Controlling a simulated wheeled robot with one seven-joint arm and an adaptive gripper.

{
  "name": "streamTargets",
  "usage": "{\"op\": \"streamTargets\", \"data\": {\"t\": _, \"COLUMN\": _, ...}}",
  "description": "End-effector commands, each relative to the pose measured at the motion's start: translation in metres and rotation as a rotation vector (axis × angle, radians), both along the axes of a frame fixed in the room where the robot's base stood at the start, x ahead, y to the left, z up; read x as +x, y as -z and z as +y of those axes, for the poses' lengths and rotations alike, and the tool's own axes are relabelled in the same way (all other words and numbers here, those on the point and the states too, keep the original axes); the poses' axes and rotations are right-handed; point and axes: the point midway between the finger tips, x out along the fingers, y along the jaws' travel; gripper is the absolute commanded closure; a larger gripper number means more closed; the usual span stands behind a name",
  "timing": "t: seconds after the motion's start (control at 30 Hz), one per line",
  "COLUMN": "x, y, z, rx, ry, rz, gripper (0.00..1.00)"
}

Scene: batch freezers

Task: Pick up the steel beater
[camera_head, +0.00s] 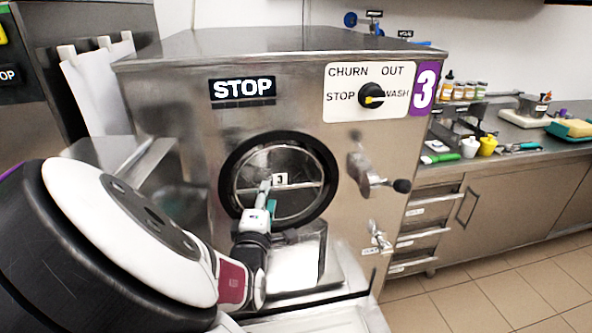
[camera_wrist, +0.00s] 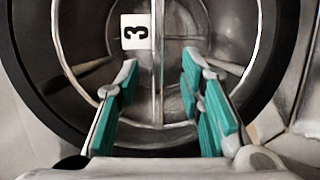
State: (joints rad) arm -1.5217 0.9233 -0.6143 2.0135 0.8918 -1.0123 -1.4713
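The steel beater (camera_head: 300,186) sits inside the round barrel opening of freezer 3, with a white "3" tag (camera_head: 280,180) on it. In the wrist view, its straight bar (camera_wrist: 158,70) runs up the middle and the same tag (camera_wrist: 135,31) is beside it. My gripper (camera_head: 267,190) is at the opening, in front of the beater. In the wrist view, its teal-padded fingers (camera_wrist: 160,100) are spread wide, one on each side of the bar, with a clear gap to it. Whether the fingertips reach as deep as the bar is hard to tell.
A black ring (camera_head: 326,165) rims the opening. A steel ledge (camera_head: 330,262) is below it. A lever with a black knob (camera_head: 401,186) and a tap (camera_head: 378,238) stick out at the right. A cluttered counter (camera_head: 520,142) stands further right.

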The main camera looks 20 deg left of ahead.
Motion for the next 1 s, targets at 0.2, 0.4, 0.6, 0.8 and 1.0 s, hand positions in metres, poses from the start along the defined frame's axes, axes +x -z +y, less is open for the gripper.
{"op": "streamTargets", "data": {"t": 0.2, "x": 0.021, "y": 0.002, "z": 0.004, "rx": 0.002, "ry": 0.0, "rz": 0.0, "gripper": 0.65}}
{"op": "streamTargets", "data": {"t": 0.4, "x": 0.04, "y": 0.001, "z": 0.009, "rx": 0.001, "ry": 0.0, "rz": -0.001, "gripper": 0.65}}
{"op": "streamTargets", "data": {"t": 0.6, "x": 0.048, "y": -0.001, "z": 0.012, "rx": 0.001, "ry": 0.0, "rz": 0.0, "gripper": 0.65}}
{"op": "streamTargets", "data": {"t": 0.8, "x": 0.048, "y": -0.002, "z": 0.012, "rx": 0.0, "ry": 0.0, "rz": 0.0, "gripper": 0.65}}
{"op": "streamTargets", "data": {"t": 1.0, "x": 0.048, "y": -0.002, "z": 0.012, "rx": 0.0, "ry": 0.0, "rz": 0.0, "gripper": 0.97}}
